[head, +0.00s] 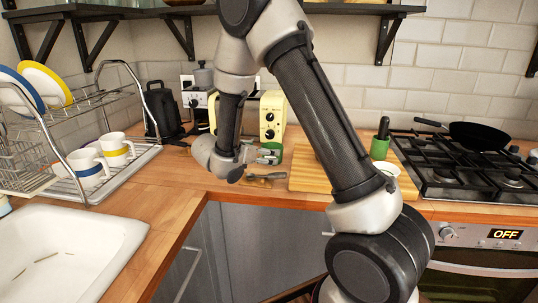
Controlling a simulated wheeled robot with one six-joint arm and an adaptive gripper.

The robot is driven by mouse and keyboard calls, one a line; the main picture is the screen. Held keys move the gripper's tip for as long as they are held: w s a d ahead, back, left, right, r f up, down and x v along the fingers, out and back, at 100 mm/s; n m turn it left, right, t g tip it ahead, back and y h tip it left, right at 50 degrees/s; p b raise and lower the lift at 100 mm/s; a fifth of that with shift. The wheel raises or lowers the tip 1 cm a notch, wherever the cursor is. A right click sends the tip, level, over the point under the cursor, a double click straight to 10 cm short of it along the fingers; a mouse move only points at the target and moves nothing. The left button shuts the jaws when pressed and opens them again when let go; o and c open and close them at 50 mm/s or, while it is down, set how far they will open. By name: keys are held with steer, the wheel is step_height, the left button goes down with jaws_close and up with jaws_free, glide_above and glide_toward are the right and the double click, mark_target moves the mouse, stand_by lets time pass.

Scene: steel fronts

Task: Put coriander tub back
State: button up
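A small green tub (273,146), which may be the coriander tub, stands on the wooden counter in front of the cream toaster. Its lower part is hidden by my gripper (270,155). My gripper reaches in from the left, low over the counter, with its fingers pointing right and overlapping the tub in the picture. I cannot tell whether the fingers touch or hold it. No label is readable on the tub.
A utensil (265,176) lies on the counter just below my gripper. A cutting board (305,180) lies to the right, with a green container (379,149) and a white bowl (388,169) near it. The dish rack (75,195) is left; the gas hob (470,165) is right.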

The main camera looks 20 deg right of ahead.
steer(key=v, duration=0.6)
steer(key=shift+s+r, duration=0.2)
steer(key=shift+r, duration=0.1)
steer(key=s+d+r+m+g+y, duration=0.2)
steer(key=s+d+r+m+g, duration=0.1)
steer(key=s+d+r+m, duration=0.35)
steer(key=s+d+r+m+g+y, duration=0.2)
steer(key=s+d+r+m+g, duration=0.15)
steer(key=s+d+m, duration=0.5)
steer(key=s+a+r+m+t+y, duration=0.1)
steer(key=s+a+m+t+y, duration=0.1)
steer(key=s, duration=0.6)
steer(key=s+a+r+m+t+y, duration=0.2)
steer(key=s+a+m+y, duration=0.3)
steer(key=s+m, duration=0.2)
steer(key=shift+s+a+r+t+y, duration=0.15)
steer(key=shift+s+a+t+y, duration=0.05)
steer(key=shift+s+t+y, duration=0.25)
